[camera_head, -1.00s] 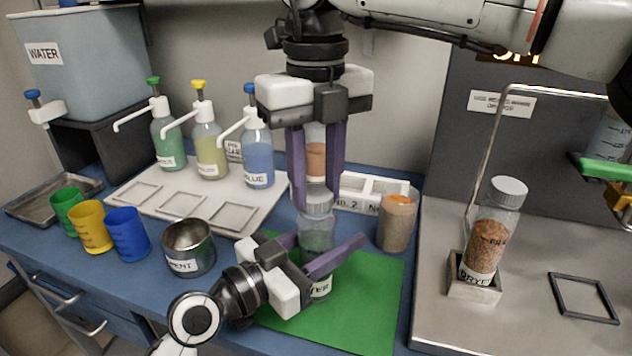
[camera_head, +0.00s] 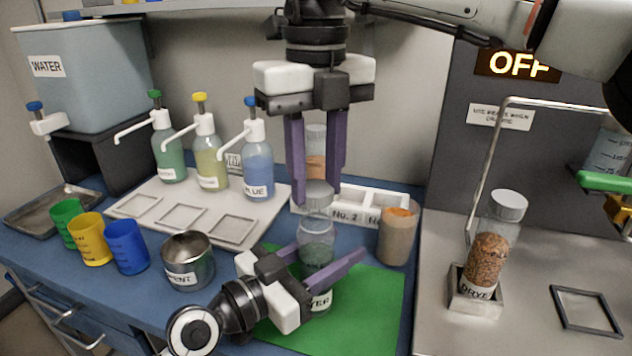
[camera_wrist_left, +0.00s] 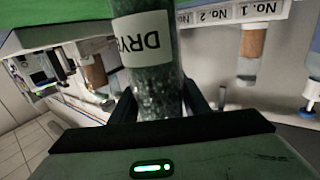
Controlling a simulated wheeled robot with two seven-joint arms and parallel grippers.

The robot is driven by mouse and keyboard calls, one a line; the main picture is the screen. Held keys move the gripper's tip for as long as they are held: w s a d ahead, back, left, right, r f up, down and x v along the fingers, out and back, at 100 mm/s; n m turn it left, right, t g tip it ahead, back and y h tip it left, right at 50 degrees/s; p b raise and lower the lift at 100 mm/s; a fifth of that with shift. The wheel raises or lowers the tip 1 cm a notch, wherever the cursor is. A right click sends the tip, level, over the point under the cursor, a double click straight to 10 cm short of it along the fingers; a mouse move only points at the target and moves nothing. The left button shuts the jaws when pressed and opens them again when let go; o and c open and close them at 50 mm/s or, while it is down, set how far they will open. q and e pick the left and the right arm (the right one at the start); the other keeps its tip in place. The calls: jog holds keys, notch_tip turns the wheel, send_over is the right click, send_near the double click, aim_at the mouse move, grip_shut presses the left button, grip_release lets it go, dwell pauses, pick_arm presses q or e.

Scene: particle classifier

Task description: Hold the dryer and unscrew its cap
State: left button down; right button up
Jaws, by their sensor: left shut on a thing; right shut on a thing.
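The held dryer (camera_head: 317,252) is a clear jar of dark green grains, upright over the green mat. My left gripper (camera_head: 325,258) is shut around its body. In the left wrist view the jar (camera_wrist_left: 155,85) shows between my fingers, with its label upside down and reading "DRY" in part. The grey cap (camera_head: 318,194) is between the fingertips of my right gripper (camera_head: 317,196), which is shut on it from above. The cap is directly over the jar's mouth and looks slightly apart from it.
A second capped jar (camera_head: 490,255) of orange-brown grains stands in a holder at right. A brown-filled container (camera_head: 397,236) is right of the held jar. A metal cup (camera_head: 188,262), coloured beakers (camera_head: 126,246) and pump bottles (camera_head: 257,165) are at left. The green mat (camera_head: 370,305) has free room.

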jog(key=shift+r, duration=1.45)
pick_arm(q)
jog(key=c, duration=0.9)
grip_release()
